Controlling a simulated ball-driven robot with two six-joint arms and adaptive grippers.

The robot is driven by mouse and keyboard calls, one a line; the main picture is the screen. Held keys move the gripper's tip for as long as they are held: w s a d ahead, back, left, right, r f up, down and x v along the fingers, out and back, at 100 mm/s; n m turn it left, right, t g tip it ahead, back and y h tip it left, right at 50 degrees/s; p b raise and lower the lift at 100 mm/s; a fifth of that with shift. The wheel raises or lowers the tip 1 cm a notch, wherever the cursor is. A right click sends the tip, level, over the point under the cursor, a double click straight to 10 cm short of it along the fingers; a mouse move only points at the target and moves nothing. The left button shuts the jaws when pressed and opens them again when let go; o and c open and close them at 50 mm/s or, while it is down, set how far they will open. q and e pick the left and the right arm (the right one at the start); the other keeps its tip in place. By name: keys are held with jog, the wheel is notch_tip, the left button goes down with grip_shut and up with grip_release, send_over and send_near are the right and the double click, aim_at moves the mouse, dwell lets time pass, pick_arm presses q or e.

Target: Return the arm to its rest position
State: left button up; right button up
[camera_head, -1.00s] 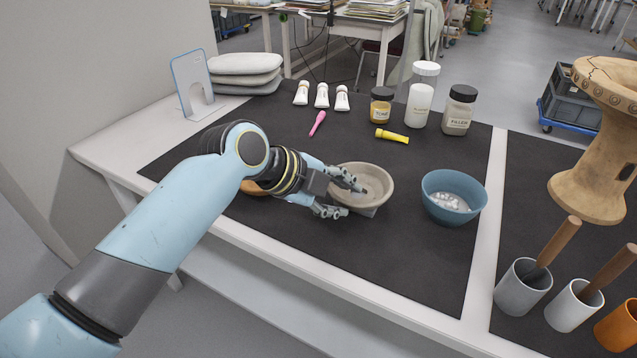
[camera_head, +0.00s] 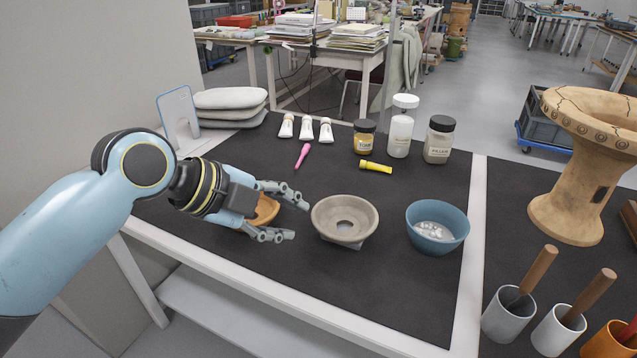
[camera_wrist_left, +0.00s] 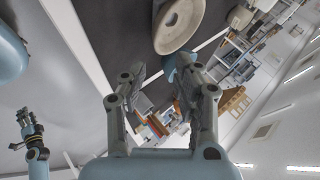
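My left gripper (camera_head: 299,219) is open and empty. It is over the left part of the dark mat, with its fingers pointing right, left of a grey-beige bowl (camera_head: 330,208) and apart from it. In the left wrist view the open fingers (camera_wrist_left: 162,78) have nothing between them, and the bowl rim (camera_wrist_left: 172,44) shows beyond them. An orange-brown dish (camera_head: 265,210) is partly hidden behind my left gripper. Another gripper (camera_wrist_left: 28,122), which appears to be my right one, shows small at the left of the wrist view; its opening is unclear.
A blue bowl (camera_head: 421,238) with white pieces stands right of the beige bowl. Jars, white tubes (camera_head: 306,128), a pink tool (camera_head: 302,156) and a yellow tool (camera_head: 375,167) lie farther back. A large pedestal vessel (camera_head: 568,212) and cups with handles (camera_head: 508,318) stand at right. The front mat is clear.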

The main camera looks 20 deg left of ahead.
pick_arm(q)
jog(key=s+a+f+n+g+y, duration=0.2)
jog(key=s+a+n+y, duration=0.1)
jog(key=s+n, duration=0.65)
jog(key=s+a+f+n+g+y, duration=0.1)
jog(key=s+a+n+g+y, duration=0.2)
jog(key=s+n, duration=0.7)
jog(key=s+a+f, duration=0.1)
jog(key=s+f, duration=0.1)
jog(key=f, duration=1.2)
jog(key=s+a+f, duration=0.1)
jog(key=f, duration=1.2)
jog(key=s+a+f+g, duration=0.1)
jog(key=s+f+g, duration=0.1)
jog(key=s+f, duration=1.3)
jog(key=s, duration=0.3)
